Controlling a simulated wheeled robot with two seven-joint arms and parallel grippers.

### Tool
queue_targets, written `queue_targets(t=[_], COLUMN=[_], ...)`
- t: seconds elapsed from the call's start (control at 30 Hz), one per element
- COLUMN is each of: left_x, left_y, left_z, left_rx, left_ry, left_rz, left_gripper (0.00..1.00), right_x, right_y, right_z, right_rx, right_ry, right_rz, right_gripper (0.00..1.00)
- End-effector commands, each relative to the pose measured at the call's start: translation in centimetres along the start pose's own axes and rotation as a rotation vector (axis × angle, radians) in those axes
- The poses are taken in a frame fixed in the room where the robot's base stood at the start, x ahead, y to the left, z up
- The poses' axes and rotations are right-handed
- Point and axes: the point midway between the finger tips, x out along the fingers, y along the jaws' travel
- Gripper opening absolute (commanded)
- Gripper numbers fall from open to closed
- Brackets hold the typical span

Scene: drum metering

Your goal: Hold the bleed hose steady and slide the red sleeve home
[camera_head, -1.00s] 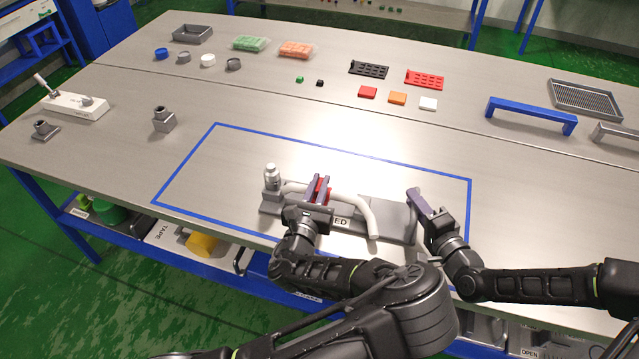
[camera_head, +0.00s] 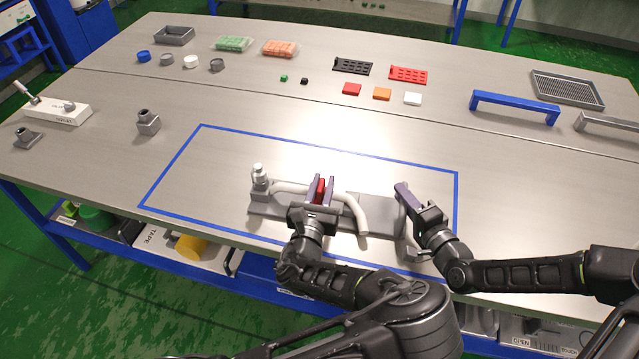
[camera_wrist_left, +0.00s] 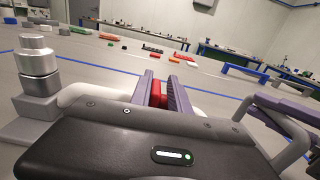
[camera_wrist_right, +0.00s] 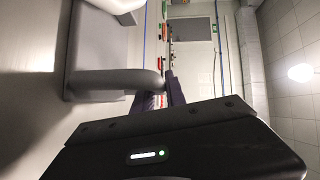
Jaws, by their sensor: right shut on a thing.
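The red sleeve (camera_head: 320,190) sits around the white bleed hose (camera_head: 350,202), which runs from a silver fitting (camera_head: 259,174) on a grey base (camera_head: 378,212) and bends down at its free end. My left gripper (camera_head: 321,187) has its fingers on either side of the sleeve; it also shows in the left wrist view (camera_wrist_left: 160,82), with the red sleeve (camera_wrist_left: 156,95) between the fingers. Whether they press on it I cannot tell. My right gripper (camera_head: 402,192) is shut at the base's right end, on what looks like its grey raised end (camera_wrist_right: 110,84). The contact is partly hidden.
Blue tape (camera_head: 300,139) outlines the work area. A grey block fitting (camera_head: 148,122) and a white box with a lever (camera_head: 58,108) stand left. A blue handle (camera_head: 514,105) and small coloured blocks lie behind.

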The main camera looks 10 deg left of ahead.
Motion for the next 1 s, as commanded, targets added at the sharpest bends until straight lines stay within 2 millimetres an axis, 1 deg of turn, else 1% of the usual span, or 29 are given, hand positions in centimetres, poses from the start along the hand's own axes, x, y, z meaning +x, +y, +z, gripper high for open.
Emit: queue_targets(t=[0.03,0.17,0.43,0.57,0.67,0.77,1.0], left_x=[0.0,0.0,-0.1,-0.8,-1.9,-3.7,-8.7], left_y=[-0.1,0.0,0.1,0.1,0.1,0.0,0.0], left_z=[0.0,0.0,0.0,-0.1,-0.1,-0.1,-0.1], left_rx=[-0.001,0.0,0.0,0.001,0.002,0.002,0.002], left_ry=[0.0,0.0,0.0,0.002,0.002,0.003,0.003], left_rz=[-0.001,0.001,0.003,0.003,0.002,0.001,0.0], left_gripper=[0.25,0.35,0.35,0.35,0.35,0.35,0.35], right_x=[0.1,0.0,0.0,0.0,0.0,0.0,0.0], right_y=[-0.1,-0.1,-0.1,-0.1,-0.1,-0.1,0.0], right_z=[0.3,0.3,0.3,0.3,0.3,0.3,0.3], right_rx=[0.001,0.001,0.001,0.001,0.001,0.001,0.001], right_ry=[-0.007,-0.007,-0.007,-0.007,-0.007,-0.007,-0.007], right_rz=[-0.002,-0.002,-0.001,-0.001,-0.001,-0.001,0.0], right_gripper=[0.0,0.0,0.0,0.0,0.0,0.0,0.0])
